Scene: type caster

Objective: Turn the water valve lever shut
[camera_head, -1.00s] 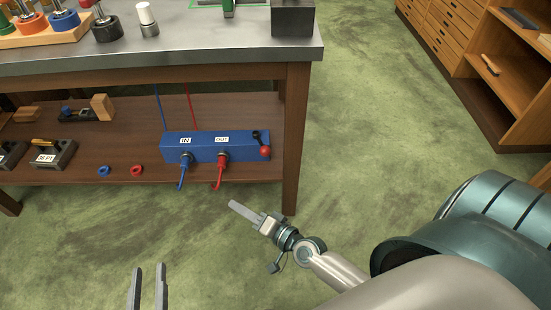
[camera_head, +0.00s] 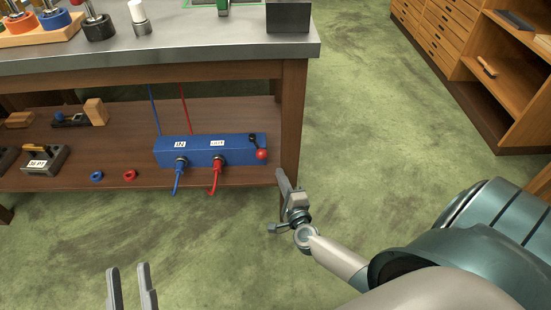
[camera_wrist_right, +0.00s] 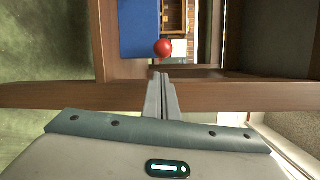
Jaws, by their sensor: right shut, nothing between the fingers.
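The water valve is a long blue box (camera_head: 210,150) on the bench's lower shelf, with IN and OUT labels and a blue and a red hose. Its lever is a short black arm with a red ball knob (camera_head: 261,155) at the box's right end, the knob low and right of the pivot. The red knob (camera_wrist_right: 163,48) also shows in the right wrist view, just beyond the fingertips and apart from them. My right gripper (camera_head: 281,174) is shut and empty in front of the shelf's front edge, below and right of the knob. My left gripper (camera_head: 127,270) is open and empty at the bottom left.
The bench's right front leg (camera_head: 291,125) stands close to my right gripper. The metal benchtop (camera_head: 190,51) is above. A wooden cabinet (camera_head: 480,75) stands at right; the floor between is clear.

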